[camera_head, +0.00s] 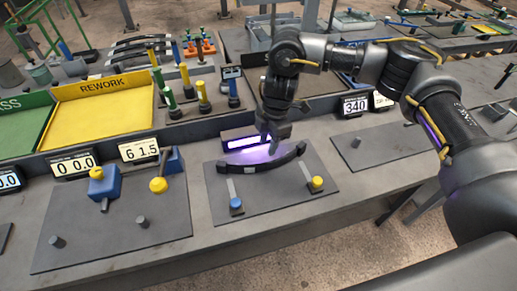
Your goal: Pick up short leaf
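A dark, gently arched leaf (246,167) lies across the dark plate in the middle of the bench, with a block at each end. My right gripper (271,148) points down from above, its fingertips at or just over the middle of this leaf. I cannot tell whether the fingers touch it or how far apart they are. More dark curved leaves (128,46) sit on a rack at the back left; I cannot tell which leaf is the short one. My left gripper is out of view.
A blue-knobbed lever (236,203) and a yellow-knobbed lever (316,183) stand in front of the leaf. A purple-lit bar (242,143) is behind it. A yellow REWORK tray (100,113) is at left. The plate at right (380,145) is mostly bare.

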